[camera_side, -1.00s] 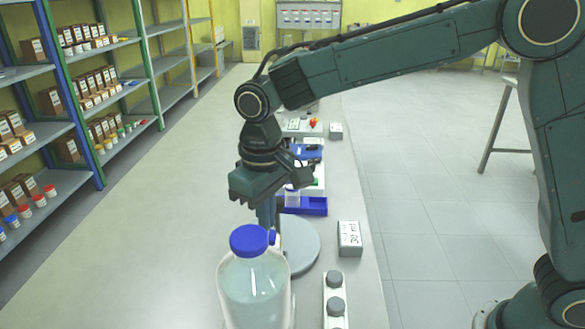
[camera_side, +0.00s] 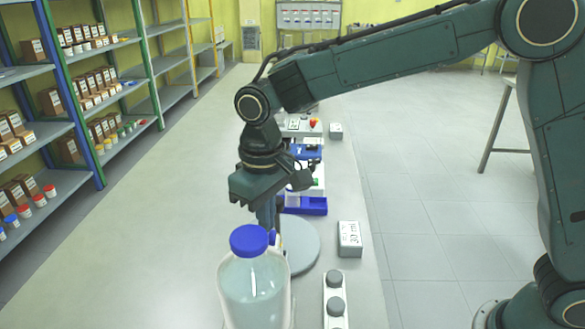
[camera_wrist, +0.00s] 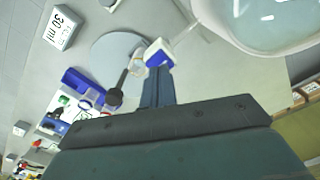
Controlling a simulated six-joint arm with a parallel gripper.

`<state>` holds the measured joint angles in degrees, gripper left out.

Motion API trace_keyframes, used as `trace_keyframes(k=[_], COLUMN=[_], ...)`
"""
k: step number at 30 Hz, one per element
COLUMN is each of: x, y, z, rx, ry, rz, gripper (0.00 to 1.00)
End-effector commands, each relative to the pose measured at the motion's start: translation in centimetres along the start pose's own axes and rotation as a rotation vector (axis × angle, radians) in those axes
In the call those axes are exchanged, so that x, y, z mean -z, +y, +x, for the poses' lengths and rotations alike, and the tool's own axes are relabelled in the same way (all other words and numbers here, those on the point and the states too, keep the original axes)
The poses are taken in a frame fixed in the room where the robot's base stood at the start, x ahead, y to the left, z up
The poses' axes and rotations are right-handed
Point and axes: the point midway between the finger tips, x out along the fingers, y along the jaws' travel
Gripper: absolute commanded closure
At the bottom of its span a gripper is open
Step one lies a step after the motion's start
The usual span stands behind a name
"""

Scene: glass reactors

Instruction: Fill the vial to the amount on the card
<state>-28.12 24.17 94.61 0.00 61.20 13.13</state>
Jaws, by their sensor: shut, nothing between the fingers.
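The card (camera_side: 349,239) stands right of the grey disc (camera_side: 303,246); in the wrist view the card (camera_wrist: 62,27) reads 30 ml. A large glass bottle (camera_side: 254,290) with a blue cap (camera_side: 249,240) holds clear liquid; its edge fills the upper right of the wrist view (camera_wrist: 270,22). A small blue-and-white tap (camera_wrist: 158,53) projects from it. My gripper (camera_side: 268,222) is shut and empty, its fingertips (camera_wrist: 156,72) at the tap; I cannot tell whether they touch. A small clear vessel, possibly the vial (camera_wrist: 137,67), shows partly behind the tap; its fill level is unclear.
A blue rack (camera_side: 306,207) stands behind the disc. A white block with two grey knobs (camera_side: 335,298) is at the front right. A dark rod with a black knob (camera_wrist: 115,97) lies near the disc. The bench left of the bottle is clear.

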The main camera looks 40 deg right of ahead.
Motion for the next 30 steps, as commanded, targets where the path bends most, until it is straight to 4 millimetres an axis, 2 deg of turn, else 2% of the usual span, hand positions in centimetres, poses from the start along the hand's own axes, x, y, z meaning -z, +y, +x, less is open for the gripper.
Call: trace_keyframes(k=[18, 30], x=[0.0, 0.0], y=[0.0, 0.0], z=[1.8, 1.8], rx=[-0.001, -0.001], ry=[-0.002, -0.002], rz=[0.0, 0.0], gripper=[1.0, 1.0])
